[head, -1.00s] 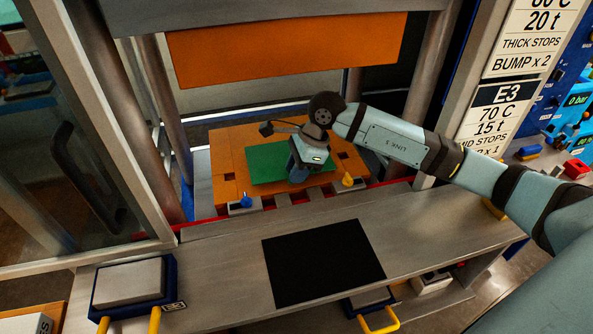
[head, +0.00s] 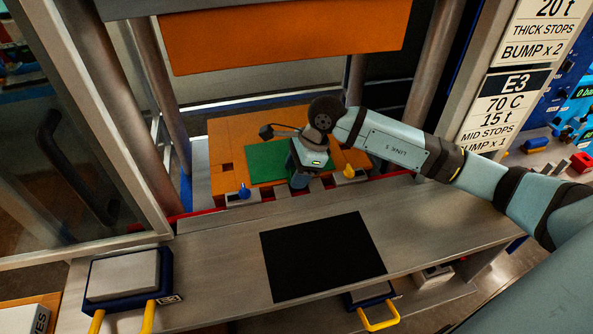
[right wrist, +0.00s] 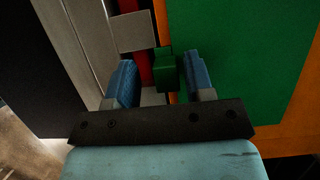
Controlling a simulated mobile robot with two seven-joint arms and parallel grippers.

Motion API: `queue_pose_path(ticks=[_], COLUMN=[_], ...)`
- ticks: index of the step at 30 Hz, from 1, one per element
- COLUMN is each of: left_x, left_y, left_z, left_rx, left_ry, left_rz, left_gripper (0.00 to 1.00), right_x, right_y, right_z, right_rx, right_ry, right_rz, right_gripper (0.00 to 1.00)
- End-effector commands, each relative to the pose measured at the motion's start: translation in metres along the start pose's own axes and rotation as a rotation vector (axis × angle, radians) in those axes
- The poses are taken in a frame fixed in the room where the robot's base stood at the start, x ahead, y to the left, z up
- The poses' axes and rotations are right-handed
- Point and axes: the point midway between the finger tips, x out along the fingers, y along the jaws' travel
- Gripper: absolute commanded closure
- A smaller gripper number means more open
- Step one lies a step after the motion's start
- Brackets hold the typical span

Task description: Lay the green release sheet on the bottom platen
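The green release sheet (head: 268,163) lies on the orange bottom platen (head: 225,150), with orange showing around it. In the right wrist view the sheet (right wrist: 245,55) fills the right side, and a strip of platen (right wrist: 160,18) shows along its left edge. A small green tab (right wrist: 164,70) stands out at that edge. My right gripper (right wrist: 160,68) is open, its blue fingers on either side of the tab with a gap on each side. In the head view the right gripper (head: 303,182) is over the sheet's front right part and hides some of it. My left gripper is not in view.
The orange upper platen (head: 285,40) hangs above. Blue (head: 244,192) and yellow (head: 348,172) knobs stand at the platen's front. A grey bench (head: 215,265) with a black mat (head: 322,255) lies in front. A glazed door (head: 60,140) stands at left.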

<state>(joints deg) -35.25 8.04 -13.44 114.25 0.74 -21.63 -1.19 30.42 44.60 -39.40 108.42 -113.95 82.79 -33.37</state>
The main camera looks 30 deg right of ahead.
Motion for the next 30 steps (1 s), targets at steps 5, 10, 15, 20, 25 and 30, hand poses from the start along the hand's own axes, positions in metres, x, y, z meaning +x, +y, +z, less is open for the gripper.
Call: queue_pose_path(ticks=[5,10,15,20,25,30], left_x=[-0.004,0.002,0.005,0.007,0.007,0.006], left_y=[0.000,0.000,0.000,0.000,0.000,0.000], left_z=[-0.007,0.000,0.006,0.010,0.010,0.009], left_rx=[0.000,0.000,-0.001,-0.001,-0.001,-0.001], left_ry=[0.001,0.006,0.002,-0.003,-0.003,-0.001], left_rz=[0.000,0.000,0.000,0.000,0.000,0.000], left_gripper=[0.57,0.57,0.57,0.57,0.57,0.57], right_x=[-0.007,-0.034,-0.062,-0.076,-0.079,-0.079], right_y=[0.000,-0.001,-0.001,0.000,0.000,0.000], right_z=[0.003,0.001,0.001,0.001,0.002,0.002], right_rx=[0.000,-0.001,-0.002,0.000,0.000,0.000], right_ry=[0.000,0.001,0.001,0.000,0.000,0.000], right_rz=[0.000,-0.005,-0.004,-0.002,0.000,0.000], right_gripper=[0.52,0.52,0.52,0.52,0.52,0.52])
